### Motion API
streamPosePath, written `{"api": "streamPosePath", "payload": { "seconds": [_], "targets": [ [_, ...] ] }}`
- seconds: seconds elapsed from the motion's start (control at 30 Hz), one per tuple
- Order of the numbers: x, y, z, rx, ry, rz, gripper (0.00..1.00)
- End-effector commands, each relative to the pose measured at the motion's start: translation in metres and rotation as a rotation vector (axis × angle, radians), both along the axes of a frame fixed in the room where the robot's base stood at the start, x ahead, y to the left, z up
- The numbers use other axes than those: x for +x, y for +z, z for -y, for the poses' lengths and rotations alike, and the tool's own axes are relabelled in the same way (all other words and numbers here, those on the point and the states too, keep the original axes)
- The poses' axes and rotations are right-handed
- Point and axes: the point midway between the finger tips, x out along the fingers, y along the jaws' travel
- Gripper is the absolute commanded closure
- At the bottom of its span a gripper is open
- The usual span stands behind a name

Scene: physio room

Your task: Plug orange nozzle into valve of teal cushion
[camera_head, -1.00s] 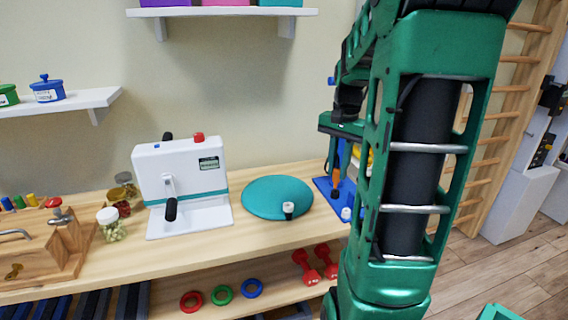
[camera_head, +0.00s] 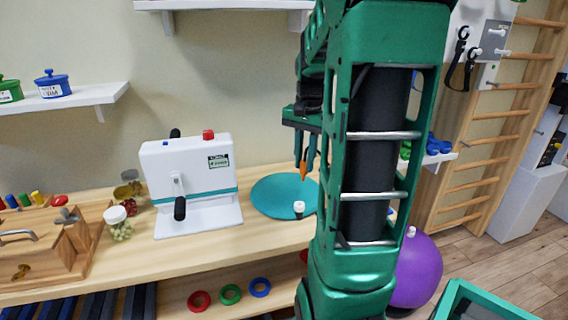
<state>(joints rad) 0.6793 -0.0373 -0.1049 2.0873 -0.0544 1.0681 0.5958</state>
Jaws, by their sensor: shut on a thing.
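The teal cushion (camera_head: 273,193) is a flat round disc lying on the wooden bench. Its valve (camera_head: 299,207) is a small white-topped piece at the cushion's front right edge. My gripper (camera_head: 304,170) is shut on the orange nozzle (camera_head: 304,165), which points downward. In this view it appears above the cushion's right part, just over and behind the valve. The nozzle's tip looks apart from the valve, though exact depth is hard to tell. My arm hides the right end of the cushion.
A white device (camera_head: 190,180) with black handles stands left of the cushion on the bench (camera_head: 150,262). Glass jars (camera_head: 118,222) and a wooden board (camera_head: 50,245) are farther left. A purple ball (camera_head: 418,270) is on the floor at right. My arm blocks the bench's right end.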

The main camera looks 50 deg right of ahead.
Motion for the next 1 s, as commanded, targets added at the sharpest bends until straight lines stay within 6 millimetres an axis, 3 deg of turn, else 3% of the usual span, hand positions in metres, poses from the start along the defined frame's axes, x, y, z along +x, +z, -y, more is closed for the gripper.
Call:
{"api": "streamPosePath", "payload": {
  "seconds": [0.6, 1.0],
  "targets": [
    [-0.001, -0.002, 0.001, 0.0, -0.003, -0.001, 1.0],
    [-0.001, -0.036, 0.001, 0.002, -0.004, -0.002, 1.0]
  ]
}}
